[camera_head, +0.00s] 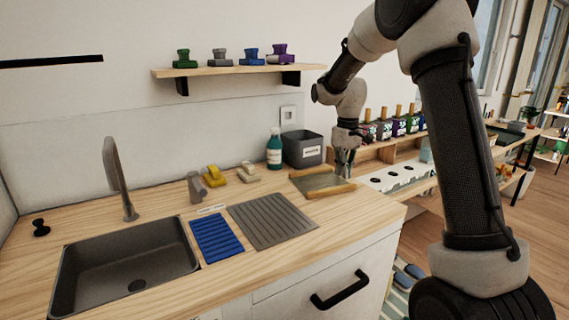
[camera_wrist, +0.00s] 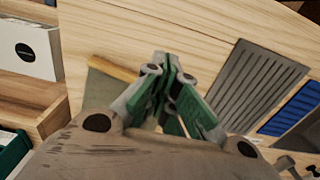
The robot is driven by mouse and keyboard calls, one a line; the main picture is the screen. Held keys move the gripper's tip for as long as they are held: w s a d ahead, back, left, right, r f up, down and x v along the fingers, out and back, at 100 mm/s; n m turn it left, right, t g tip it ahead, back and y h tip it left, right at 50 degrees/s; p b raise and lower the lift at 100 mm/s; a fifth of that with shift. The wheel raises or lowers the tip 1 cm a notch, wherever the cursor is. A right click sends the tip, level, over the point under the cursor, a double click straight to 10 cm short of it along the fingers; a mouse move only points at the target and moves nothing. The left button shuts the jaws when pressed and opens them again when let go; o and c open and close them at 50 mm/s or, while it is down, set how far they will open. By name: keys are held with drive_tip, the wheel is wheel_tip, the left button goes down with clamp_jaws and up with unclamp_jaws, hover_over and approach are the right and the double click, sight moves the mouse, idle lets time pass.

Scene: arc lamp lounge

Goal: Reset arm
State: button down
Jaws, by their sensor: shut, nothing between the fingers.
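My gripper (camera_head: 345,165) hangs from my arm at the right end of the counter. It points down over a grey-green tray with wooden handles (camera_head: 319,184). In the wrist view my gripper (camera_wrist: 172,62) has its green-sided fingers together with nothing between them. The tray (camera_wrist: 104,88) is partly hidden behind my gripper there. I cannot tell whether the fingertips touch anything.
A grey ribbed mat (camera_head: 270,218), a blue ribbed mat (camera_head: 214,237) and a sink (camera_head: 125,270) lie to the left. A dark bin (camera_head: 302,149) and a teal bottle (camera_head: 274,150) stand at the wall. A shelf (camera_head: 235,69) holds several coloured items.

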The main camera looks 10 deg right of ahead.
drive_tip(key=s+r+m+t, duration=0.1)
drive_tip(key=s+r, duration=0.2)
drive_tip(key=s, duration=0.8)
drive_tip(key=s+d+r+m+t, duration=0.1)
drive_tip(key=s+r, duration=0.3)
drive_tip(key=s, duration=0.8)
drive_tip(key=s+d+r+m+t, duration=0.1)
drive_tip(key=s+r, duration=0.3)
drive_tip(key=s, duration=0.7)
drive_tip(key=shift+s+m+t, duration=0.15)
drive_tip(key=shift+m+t, duration=0.35)
drive_tip(key=shift+t, duration=0.2)
drive_tip(key=shift+a, duration=0.1)
